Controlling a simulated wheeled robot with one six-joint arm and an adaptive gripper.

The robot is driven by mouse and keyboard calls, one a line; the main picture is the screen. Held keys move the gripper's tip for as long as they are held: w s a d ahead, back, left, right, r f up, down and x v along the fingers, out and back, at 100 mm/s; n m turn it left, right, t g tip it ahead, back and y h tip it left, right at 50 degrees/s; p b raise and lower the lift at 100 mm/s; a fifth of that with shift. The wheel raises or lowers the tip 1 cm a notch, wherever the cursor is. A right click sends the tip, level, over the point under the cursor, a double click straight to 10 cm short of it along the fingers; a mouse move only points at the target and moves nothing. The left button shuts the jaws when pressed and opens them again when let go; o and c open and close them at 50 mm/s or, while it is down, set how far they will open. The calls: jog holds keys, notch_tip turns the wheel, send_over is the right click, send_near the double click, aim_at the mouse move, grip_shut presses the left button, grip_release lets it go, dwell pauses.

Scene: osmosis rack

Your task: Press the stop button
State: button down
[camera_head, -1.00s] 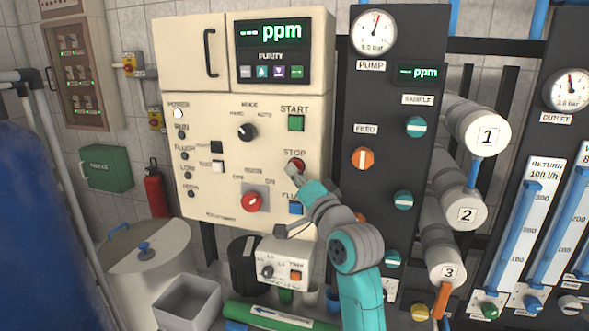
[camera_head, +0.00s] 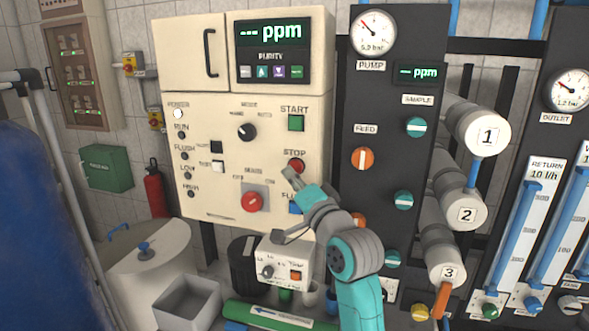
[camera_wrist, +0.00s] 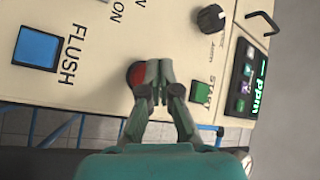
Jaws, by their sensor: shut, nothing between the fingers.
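The round red stop button (camera_head: 295,165) is on the cream control panel (camera_head: 215,190), under the STOP label and below the green start button (camera_head: 295,123). My gripper (camera_head: 288,172) is shut and empty, with its tips just below and left of the stop button in the head view. In the wrist view the shut fingers (camera_wrist: 153,70) partly cover the red stop button (camera_wrist: 137,74), whose left part shows beside them. I cannot tell whether the fingertips touch it. The pump gauge (camera_head: 373,33) needle points to the upper left.
The blue flush button (camera_wrist: 38,47) and the green start button (camera_wrist: 201,92) lie on either side of the gripper. A red rotary knob (camera_head: 252,202) sits lower left. A dark panel with an orange feed valve (camera_head: 362,158) stands to the right.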

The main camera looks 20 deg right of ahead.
jog(key=shift+s+a, duration=0.75)
jog(key=shift+s, duration=0.3)
jog(key=shift+s+a, duration=0.7)
jog(key=shift+s, duration=0.3)
jog(key=s+f+n+g+h, duration=0.1)
jog(key=s+f, duration=0.5)
jog(key=f, duration=0.4)
jog(key=s+f+n+g, duration=0.1)
jog(key=s+f, duration=0.5)
jog(key=f, duration=0.4)
jog(key=s+f+n+g+h, duration=0.1)
jog(key=s+f, duration=0.6)
jog(key=f, duration=0.4)
jog(key=s+f+n+g, duration=0.1)
jog(key=s+f+n, duration=0.2)
jog(key=s, duration=1.3)
jog(key=s+f+n+g, duration=0.1)
jog(key=s+f+n, duration=0.2)
jog(key=s, duration=1.3)
jog(key=shift+s+d+n+g+h, duration=0.3)
jog(key=shift+d+n+h, duration=0.1)
jog(key=shift+n, duration=0.1)
